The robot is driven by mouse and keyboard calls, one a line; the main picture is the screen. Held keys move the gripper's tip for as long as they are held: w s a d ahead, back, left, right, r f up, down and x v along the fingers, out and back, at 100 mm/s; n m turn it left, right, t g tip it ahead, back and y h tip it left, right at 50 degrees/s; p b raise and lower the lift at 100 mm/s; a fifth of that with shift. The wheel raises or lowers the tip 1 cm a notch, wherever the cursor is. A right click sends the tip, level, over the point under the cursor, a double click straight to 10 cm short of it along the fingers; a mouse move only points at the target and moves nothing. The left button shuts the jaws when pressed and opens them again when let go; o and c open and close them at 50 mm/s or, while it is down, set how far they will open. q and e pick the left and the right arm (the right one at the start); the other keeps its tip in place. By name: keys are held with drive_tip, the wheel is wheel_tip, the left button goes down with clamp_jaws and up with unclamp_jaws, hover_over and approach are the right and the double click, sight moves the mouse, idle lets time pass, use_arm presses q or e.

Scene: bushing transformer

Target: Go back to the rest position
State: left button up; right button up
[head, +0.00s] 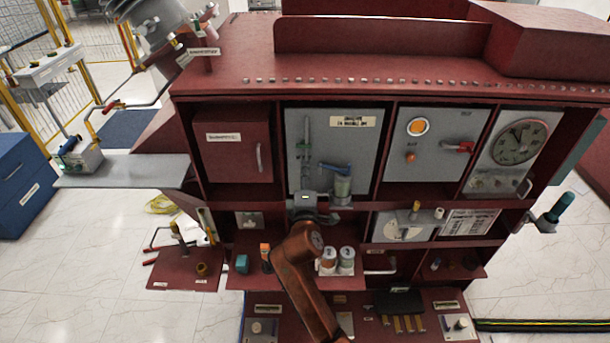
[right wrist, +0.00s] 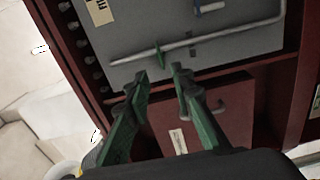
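My right arm (head: 300,270) reaches up from the bottom of the head view. My right gripper (head: 308,203) is in front of the lower edge of the grey middle panel (head: 375,135). In the right wrist view my right gripper (right wrist: 161,76) is open, with its two green-sided fingers apart and nothing between them. Its fingertips point towards a grey bent rod (right wrist: 230,37) with a small green part (right wrist: 160,55). I cannot tell whether they touch anything. In the head view the arm hides part of the lower shelves. My left gripper is not in view.
The dark red cabinet (head: 390,85) fills the middle, with a closed red door (head: 235,145) left of the grey panel. Two small canisters (head: 338,262) stand close right of my arm. A grey side shelf (head: 130,172) juts out left. Tiled floor (head: 90,280) is free at lower left.

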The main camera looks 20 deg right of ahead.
drive_tip(key=shift+s+a, duration=0.15)
drive_tip(key=shift+s, duration=0.3)
